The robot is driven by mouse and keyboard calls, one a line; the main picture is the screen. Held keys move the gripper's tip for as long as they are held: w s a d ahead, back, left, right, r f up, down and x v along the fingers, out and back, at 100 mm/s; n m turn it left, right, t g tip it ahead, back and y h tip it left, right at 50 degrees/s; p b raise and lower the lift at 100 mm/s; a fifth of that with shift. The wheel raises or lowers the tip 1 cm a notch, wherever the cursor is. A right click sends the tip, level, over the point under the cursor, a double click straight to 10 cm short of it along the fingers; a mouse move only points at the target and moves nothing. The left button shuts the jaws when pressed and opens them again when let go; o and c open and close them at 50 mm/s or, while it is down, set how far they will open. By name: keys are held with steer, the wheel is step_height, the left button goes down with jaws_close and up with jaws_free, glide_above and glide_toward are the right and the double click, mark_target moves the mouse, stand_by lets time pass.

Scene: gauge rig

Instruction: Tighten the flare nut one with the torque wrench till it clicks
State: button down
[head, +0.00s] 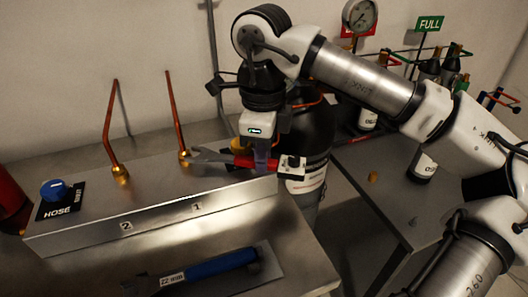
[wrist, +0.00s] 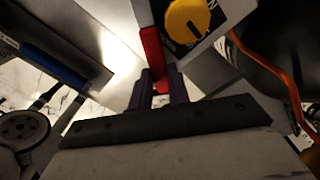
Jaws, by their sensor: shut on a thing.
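The number 1 flare nut (head: 184,159) is brass, at the foot of the right copper tube on the steel box. In the wrist view the red handle (wrist: 151,48) stands between my fingers (wrist: 161,82). The jaw is not visible there.
A second nut and tube, number 2 (head: 121,174), stand to the left, with a blue hose knob (head: 54,190) beyond. A blue-handled tool (head: 220,264) lies on the front bench. A dark cylinder (head: 313,135) stands close behind my gripper. A gauge (head: 359,15) is at the back.

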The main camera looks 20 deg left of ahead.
steer(key=shift+a, duration=0.95)
steer(key=c, duration=1.9)
jaws_free()
steer(key=shift+c, duration=0.2)
jaws_close()
steer(key=shift+s, duration=0.1)
steer(key=shift+s+a+m+b, duration=0.1)
steer(key=shift+s+m+b, duration=0.45)
steer(key=shift+s+m, duration=0.9)
steer(key=shift+s, duration=0.15)
